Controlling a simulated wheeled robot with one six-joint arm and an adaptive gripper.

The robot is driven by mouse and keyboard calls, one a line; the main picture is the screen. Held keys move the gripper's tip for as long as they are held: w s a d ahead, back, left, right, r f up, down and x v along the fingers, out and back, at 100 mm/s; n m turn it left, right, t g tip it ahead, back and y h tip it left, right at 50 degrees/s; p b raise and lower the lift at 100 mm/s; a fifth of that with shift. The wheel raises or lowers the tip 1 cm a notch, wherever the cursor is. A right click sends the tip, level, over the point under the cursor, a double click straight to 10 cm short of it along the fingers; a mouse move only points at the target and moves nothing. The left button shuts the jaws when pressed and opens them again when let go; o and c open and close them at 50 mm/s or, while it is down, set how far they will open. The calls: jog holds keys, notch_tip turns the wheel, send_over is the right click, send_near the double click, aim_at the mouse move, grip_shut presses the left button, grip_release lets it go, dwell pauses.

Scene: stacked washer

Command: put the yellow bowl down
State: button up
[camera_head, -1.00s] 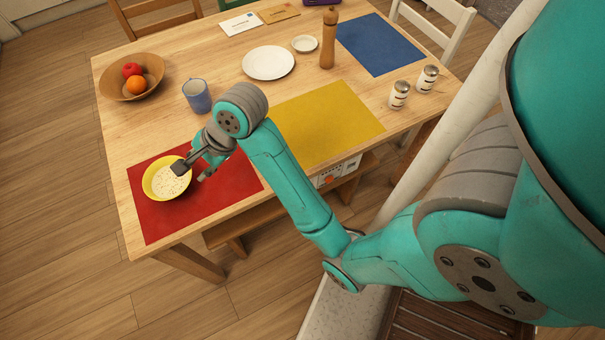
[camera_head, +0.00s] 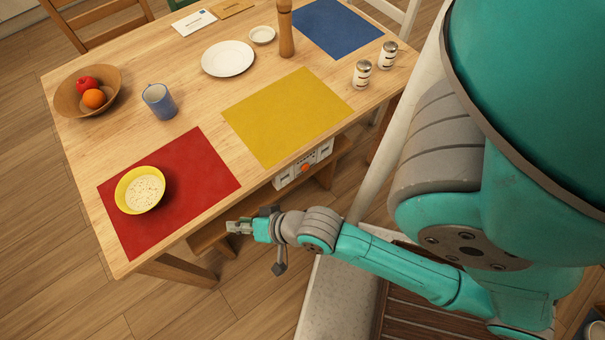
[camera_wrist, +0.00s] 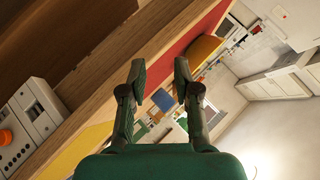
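The yellow bowl (camera_head: 140,190), with pale speckled contents, stands upright on the red placemat (camera_head: 205,178) near the table's near left corner. In the wrist view the red placemat (camera_wrist: 196,35) shows along the table edge, and a yellow rounded shape on it looks like the bowl (camera_wrist: 203,50). My gripper (camera_head: 236,227) is away from the bowl, in front of the table's near edge. In the wrist view my gripper (camera_wrist: 158,72) has its two fingers apart with nothing between them.
On the table (camera_head: 120,150) are a blue mug (camera_head: 159,101), a fruit bowl (camera_head: 68,103), a white plate (camera_head: 228,58), a yellow placemat (camera_head: 290,115), a pepper mill (camera_head: 286,30) and two shakers (camera_head: 362,74). A white device with an orange knob (camera_head: 303,168) sits beneath the tabletop.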

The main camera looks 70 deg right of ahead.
jog(key=s+r+n+t, duration=0.1)
jog(key=s+r+n, duration=0.3)
jog(key=s, duration=0.4)
jog(key=s+r+n+t, duration=0.2)
jog(key=s+r+n, duration=0.2)
jog(key=s, duration=0.5)
jog(key=a+n, duration=0.1)
jog(key=n, duration=0.1)
jog(key=shift+r+n+t, duration=0.3)
jog(key=shift+r, duration=0.1)
jog(key=shift+s, duration=0.1)
